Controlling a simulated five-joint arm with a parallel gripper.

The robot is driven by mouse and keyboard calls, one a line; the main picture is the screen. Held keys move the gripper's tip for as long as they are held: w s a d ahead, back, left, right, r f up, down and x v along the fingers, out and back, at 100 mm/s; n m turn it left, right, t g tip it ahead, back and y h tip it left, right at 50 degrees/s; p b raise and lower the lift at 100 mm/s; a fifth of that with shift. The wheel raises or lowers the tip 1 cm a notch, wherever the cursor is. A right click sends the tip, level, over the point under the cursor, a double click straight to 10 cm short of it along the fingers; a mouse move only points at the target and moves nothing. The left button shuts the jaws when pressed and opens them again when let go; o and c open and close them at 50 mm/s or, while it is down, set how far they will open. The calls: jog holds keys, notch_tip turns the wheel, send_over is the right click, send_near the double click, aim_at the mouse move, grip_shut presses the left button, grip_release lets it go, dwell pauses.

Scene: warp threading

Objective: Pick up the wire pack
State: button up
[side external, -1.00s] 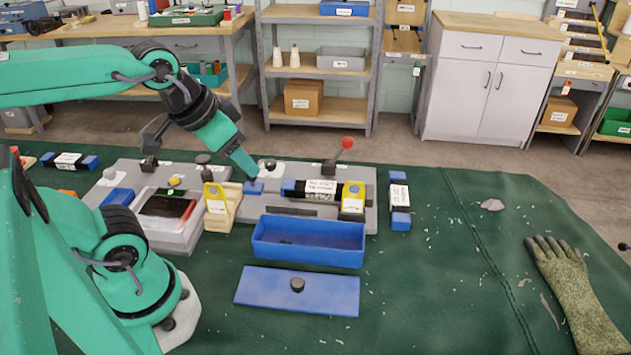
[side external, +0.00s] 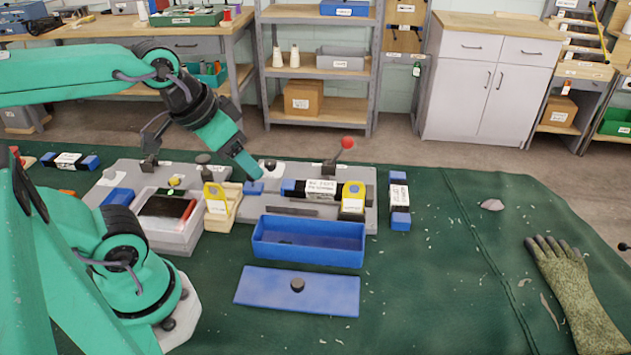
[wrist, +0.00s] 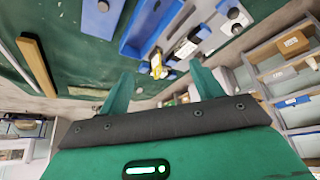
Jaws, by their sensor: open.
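Several packs with blue ends, black bodies and white labels are in the side view; I cannot tell which one the task means. One (side external: 318,189) lies across the grey fixture, beside a yellow tag (side external: 353,195). Another (side external: 399,198) lies on the green mat right of the fixture, and a third (side external: 68,160) lies at the far left. My gripper (side external: 250,174) points down over the fixture, left of the first pack, next to a small blue block (side external: 254,188). In the wrist view my gripper (wrist: 160,68) has its fingers apart with nothing held between them.
An empty-looking blue tray (side external: 308,242) stands in front of the fixture, with a flat blue plate (side external: 297,290) nearer. A red-knobbed lever (side external: 347,143) rises behind the packs. A glove (side external: 573,290) lies at the right. The mat between is mostly clear.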

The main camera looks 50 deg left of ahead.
jog(key=w+r+m+g, duration=0.2)
jog(key=w+r+m, duration=0.2)
jog(key=w+m, duration=0.5)
jog(key=m+g, duration=0.4)
jog(key=m, duration=1.4)
send_over(400, 194)
notch_tip(400, 194, down, 20)
jog(key=shift+s+a+f, duration=0.1)
jog(key=shift+a, duration=0.05)
jog(key=shift+f, duration=0.3)
jog(key=shift+f, duration=3.9)
